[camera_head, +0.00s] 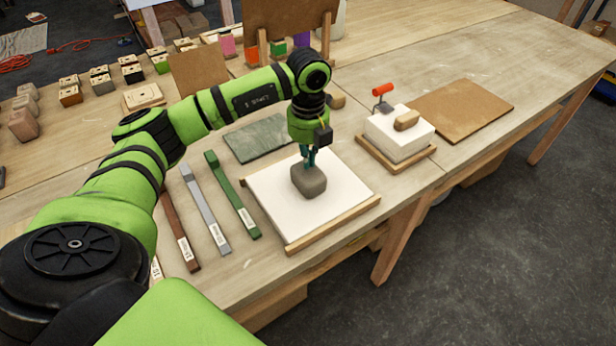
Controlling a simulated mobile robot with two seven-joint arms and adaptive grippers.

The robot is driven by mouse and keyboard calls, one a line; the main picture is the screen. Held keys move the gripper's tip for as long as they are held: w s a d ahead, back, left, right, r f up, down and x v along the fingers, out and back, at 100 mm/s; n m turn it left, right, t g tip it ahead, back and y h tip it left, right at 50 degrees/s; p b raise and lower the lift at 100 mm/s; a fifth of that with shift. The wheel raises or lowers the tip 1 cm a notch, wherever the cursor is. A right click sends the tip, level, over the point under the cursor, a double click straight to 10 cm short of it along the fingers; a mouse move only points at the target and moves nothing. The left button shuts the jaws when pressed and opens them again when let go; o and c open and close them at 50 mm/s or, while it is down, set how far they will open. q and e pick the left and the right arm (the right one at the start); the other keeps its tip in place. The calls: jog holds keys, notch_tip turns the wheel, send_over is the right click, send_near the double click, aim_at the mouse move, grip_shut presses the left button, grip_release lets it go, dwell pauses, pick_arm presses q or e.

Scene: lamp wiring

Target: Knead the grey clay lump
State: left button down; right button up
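The grey clay lump (309,181) sits on a white board (277,205) with wooden edge strips, near the front edge of the table. It is a rounded block, a little right of the board's middle. My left gripper (310,164) points down from above at the lump's top. Its teal fingers look close together, and the tips meet or nearly meet the top surface; I cannot tell how far they press in. My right gripper is not in view.
Green (233,195), grey (205,209) and brown bars lie left of the white board. A grey-green slate (258,138) lies behind.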

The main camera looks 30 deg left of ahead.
pick_arm(q)
jog(key=shift+f, duration=0.25)
jog(key=shift+f+b, duration=0.75)
jog(key=shift+s+f, duration=0.1)
jog(key=shift+s, duration=0.05)
jog(key=shift+r+p, duration=0.65)
jog(key=shift+r, duration=0.45)
jog(key=shift+r, duration=0.1)
